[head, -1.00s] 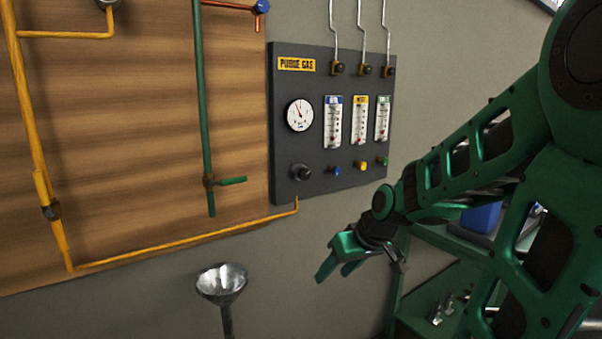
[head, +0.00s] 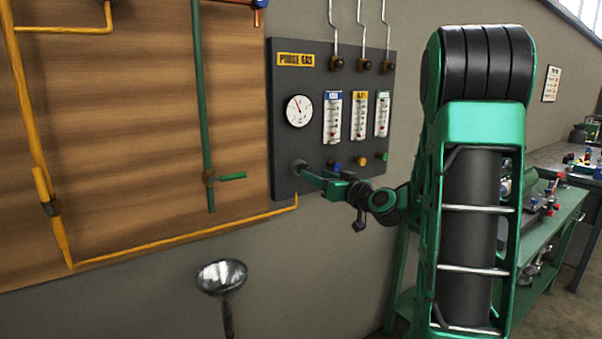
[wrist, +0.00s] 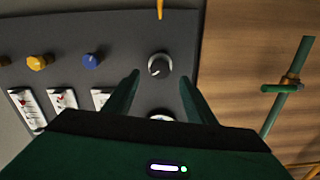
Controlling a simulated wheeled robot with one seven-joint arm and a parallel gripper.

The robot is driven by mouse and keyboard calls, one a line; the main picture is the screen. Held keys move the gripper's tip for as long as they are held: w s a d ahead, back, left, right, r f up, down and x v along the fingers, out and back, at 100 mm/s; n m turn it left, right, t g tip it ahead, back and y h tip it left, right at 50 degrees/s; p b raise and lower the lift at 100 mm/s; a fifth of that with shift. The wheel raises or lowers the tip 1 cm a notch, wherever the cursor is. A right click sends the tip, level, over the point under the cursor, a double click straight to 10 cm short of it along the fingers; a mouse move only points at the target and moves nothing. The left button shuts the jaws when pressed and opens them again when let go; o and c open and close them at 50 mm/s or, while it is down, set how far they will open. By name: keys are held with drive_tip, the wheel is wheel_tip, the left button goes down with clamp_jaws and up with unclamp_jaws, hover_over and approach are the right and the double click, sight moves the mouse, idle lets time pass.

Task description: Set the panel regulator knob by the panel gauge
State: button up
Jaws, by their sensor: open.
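The grey purge gas panel (head: 286,130) hangs on the wall in the head view. Its round white gauge (head: 299,111) shows a red needle pointing up and left. The dark regulator knob (head: 299,165) sits below the gauge, partly hidden behind my fingertips. In the wrist view the knob (wrist: 159,65) is round with a light pointer mark, seen just beyond and between my fingertips. My gripper (wrist: 160,82) is open, its two green fingers spread on either side with nothing between them. In the head view my gripper (head: 318,178) is at the panel's lower left. Contact cannot be told.
Blue (head: 334,165), yellow (head: 360,162) and green knobs (head: 384,157) sit right of the regulator knob, below three flow tubes. A yellow pipe (head: 190,236) runs below the panel. A green valve handle (head: 232,176) is to the left. A green workbench (head: 560,215) stands at right.

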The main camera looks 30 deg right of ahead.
drive_tip(key=w, duration=0.8)
drive_tip(key=shift+w+a, duration=0.1)
drive_tip(key=shift+a, duration=0.1)
drive_tip(key=shift+c, duration=0.5)
drive_tip(key=c, duration=0.9)
